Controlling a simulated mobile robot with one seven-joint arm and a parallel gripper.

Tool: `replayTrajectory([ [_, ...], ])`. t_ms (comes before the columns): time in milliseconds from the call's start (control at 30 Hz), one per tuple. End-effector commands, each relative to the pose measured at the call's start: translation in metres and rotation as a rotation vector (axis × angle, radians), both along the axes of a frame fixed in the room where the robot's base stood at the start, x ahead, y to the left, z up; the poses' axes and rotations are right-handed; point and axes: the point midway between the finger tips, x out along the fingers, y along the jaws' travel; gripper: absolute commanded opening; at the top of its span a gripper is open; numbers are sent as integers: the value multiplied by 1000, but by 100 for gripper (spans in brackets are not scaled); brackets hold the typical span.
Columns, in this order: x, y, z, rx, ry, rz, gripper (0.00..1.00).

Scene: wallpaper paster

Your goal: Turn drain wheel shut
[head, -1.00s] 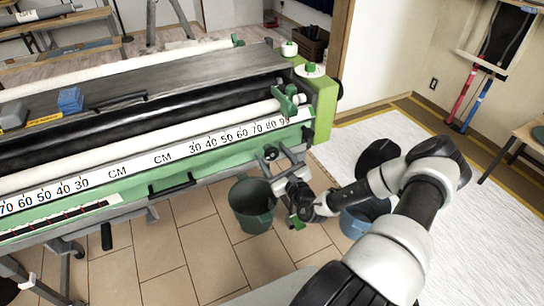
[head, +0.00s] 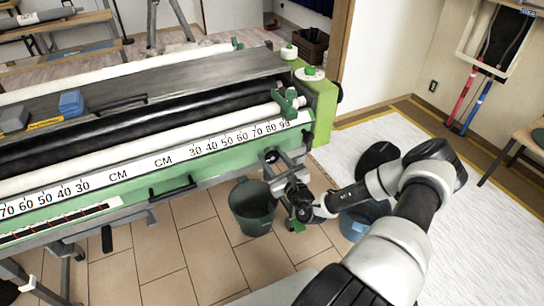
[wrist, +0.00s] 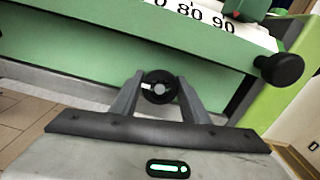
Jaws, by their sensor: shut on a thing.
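The drain wheel (wrist: 160,87) is a small black round knob with a pale centre, low on the green front of the pasting machine (wrist: 100,50). In the wrist view my gripper (wrist: 161,90) has one grey finger on each side of the wheel and is shut on it. In the head view the wheel (head: 270,156) shows near the machine's right end, with my gripper (head: 278,165) at it. A small pale mark shows on the left of the wheel's face. How far the wheel is turned cannot be told.
A dark green bucket (head: 252,208) stands on the tiles below, left of my gripper. A blue bucket (head: 362,218) stands partly behind my arm. A black knob (wrist: 279,69) sticks out right of the wheel.

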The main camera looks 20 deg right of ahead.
Motion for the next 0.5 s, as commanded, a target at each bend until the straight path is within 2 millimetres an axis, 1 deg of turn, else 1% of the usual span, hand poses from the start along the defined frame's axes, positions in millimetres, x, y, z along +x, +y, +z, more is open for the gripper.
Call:
replayTrajectory([
  [167,0,1,4,108,6,2,19],
  [500,0,0,3,420,16,0,19],
])
